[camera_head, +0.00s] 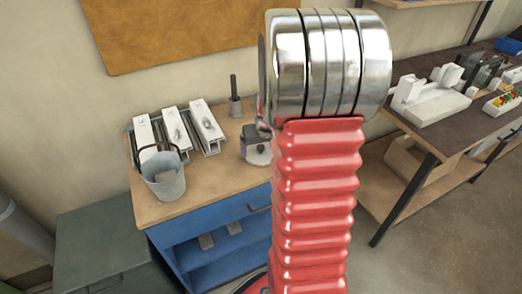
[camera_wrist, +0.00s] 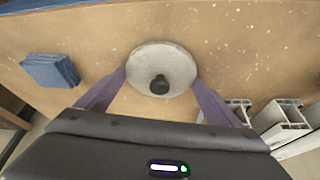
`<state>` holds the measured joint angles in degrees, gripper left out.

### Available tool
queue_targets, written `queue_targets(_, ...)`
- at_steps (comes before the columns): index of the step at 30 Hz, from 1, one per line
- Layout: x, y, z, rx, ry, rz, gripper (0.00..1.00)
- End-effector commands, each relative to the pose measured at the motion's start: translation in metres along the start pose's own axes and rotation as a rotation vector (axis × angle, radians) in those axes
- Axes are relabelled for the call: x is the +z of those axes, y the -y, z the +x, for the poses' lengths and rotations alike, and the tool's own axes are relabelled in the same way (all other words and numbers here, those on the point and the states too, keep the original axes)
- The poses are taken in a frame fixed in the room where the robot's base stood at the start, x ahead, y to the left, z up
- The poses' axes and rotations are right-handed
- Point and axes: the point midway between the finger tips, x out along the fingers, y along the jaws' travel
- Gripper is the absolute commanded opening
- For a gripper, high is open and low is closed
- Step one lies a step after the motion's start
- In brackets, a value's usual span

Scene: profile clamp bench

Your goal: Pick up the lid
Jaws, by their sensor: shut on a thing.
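The lid (camera_wrist: 176,58) is a round, pale grey disc with a black knob in its middle. It shows whole in the upper middle of the wrist view. My gripper (camera_wrist: 159,80) has its two purple fingers against the left and right edges of the lid, shut on it. Wood-coloured bench top shows all around the lid. I cannot tell whether the lid touches the bench or is clear of it.
In the head view, a grey metal bucket (camera_head: 166,182) stands at the left of the blue bench (camera_head: 222,170), before several white profiles (camera_head: 175,127). A dark upright tool (camera_head: 235,98) stands behind. A blue block (camera_wrist: 50,71) lies left in the wrist view. A loaded shelf table (camera_head: 420,140) stands right.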

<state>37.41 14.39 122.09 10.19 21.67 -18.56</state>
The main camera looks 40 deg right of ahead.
Motion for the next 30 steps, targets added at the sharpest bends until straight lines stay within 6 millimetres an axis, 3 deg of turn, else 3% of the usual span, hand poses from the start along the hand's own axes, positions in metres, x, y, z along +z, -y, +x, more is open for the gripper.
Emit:
queue_targets(5, -0.007, 0.000, -0.015, 0.001, -0.005, 0.000, 0.66)
queue_targets(18, -0.035, 0.000, -0.081, 0.001, -0.004, -0.001, 0.66)
queue_targets(30, -0.038, 0.000, -0.091, 0.000, -0.001, 0.000, 0.66)
